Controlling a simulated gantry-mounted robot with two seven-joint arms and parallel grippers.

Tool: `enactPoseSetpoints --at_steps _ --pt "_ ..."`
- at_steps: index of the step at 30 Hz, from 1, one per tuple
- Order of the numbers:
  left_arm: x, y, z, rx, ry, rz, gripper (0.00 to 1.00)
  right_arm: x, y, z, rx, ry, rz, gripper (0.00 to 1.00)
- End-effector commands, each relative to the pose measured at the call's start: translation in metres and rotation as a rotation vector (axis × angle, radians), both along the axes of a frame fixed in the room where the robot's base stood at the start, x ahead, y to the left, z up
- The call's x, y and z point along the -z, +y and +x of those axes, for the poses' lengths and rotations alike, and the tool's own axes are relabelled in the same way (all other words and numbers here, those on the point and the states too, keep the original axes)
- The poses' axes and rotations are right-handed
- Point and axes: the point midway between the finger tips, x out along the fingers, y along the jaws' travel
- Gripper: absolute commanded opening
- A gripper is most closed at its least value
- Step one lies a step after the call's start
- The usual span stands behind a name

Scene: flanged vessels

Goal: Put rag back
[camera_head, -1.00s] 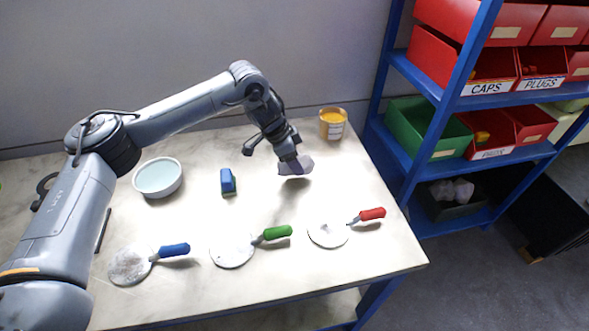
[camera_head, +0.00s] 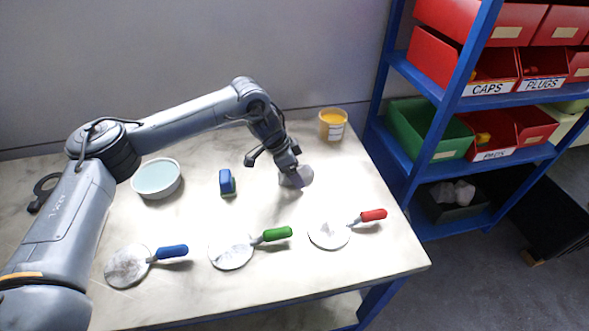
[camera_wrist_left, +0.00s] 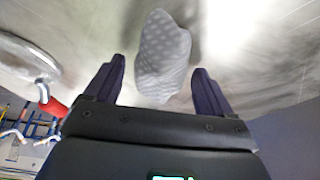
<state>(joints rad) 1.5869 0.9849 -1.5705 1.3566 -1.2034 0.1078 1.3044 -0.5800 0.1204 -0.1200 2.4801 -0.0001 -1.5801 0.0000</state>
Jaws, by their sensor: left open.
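The rag (camera_head: 305,175) is a small pale grey crumpled cloth on the table, right of the blue block and in front of the yellow tub. In the left wrist view the rag (camera_wrist_left: 163,55) shows light dots and lies between my two dark fingers. My left gripper (camera_head: 292,176) comes down over it from above. Its fingers are open, one on each side of the rag, and gaps show at both sides. The head view does not show the fingertips clearly. My right gripper is in neither view.
A blue block (camera_head: 227,182) and a bowl (camera_head: 158,178) stand to the left. A yellow tub (camera_head: 332,124) is at the back. Round discs with blue (camera_head: 172,252), green (camera_head: 277,233) and red (camera_head: 373,215) handles lie in front. Blue shelving (camera_head: 446,109) with bins stands right.

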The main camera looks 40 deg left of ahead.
Motion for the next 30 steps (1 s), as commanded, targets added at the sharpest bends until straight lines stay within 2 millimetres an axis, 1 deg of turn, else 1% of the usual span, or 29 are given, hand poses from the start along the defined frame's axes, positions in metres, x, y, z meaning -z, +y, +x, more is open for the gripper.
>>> enactPoseSetpoints --at_steps 8,14,18,24,30 --pt "-0.003 0.000 0.000 0.001 -0.002 0.000 0.84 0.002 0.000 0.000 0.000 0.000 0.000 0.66" --pt "-0.030 0.006 -0.008 0.000 -0.002 0.000 0.84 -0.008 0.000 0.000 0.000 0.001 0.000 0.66" --pt "-0.055 0.012 -0.016 0.000 -0.003 -0.001 0.84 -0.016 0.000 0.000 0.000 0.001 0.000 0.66" --pt "-0.086 0.020 -0.027 0.000 -0.001 0.000 0.84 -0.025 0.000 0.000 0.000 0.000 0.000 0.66" --pt "-0.107 0.025 -0.034 0.001 -0.002 0.000 0.84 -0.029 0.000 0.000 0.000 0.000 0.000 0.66"
